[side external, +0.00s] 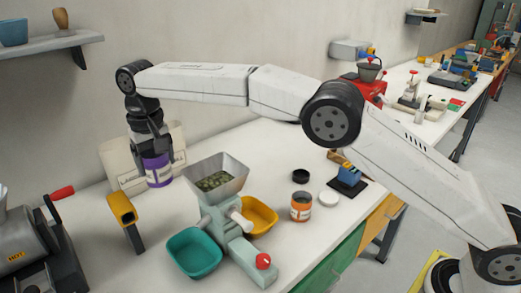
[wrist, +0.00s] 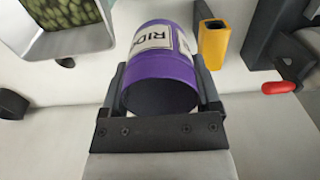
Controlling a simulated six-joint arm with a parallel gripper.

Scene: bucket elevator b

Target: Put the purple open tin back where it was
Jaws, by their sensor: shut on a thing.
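The purple open tin (side external: 158,171) has a white label and is at the back left of the white worktop, near the wall. My gripper (side external: 152,150) points down from above and is shut around it. In the wrist view the tin (wrist: 160,72) lies between the two fingers of my gripper (wrist: 162,95), with its open mouth facing the camera and the inside looking empty. I cannot tell whether the tin's base touches the worktop.
A grey machine with a hopper of green pieces (side external: 213,182) stands right of the tin, with a teal bin (side external: 194,252) and a yellow bin (side external: 260,215). A yellow-topped post (side external: 122,208) stands front left. An orange tin (side external: 300,207) stands farther right.

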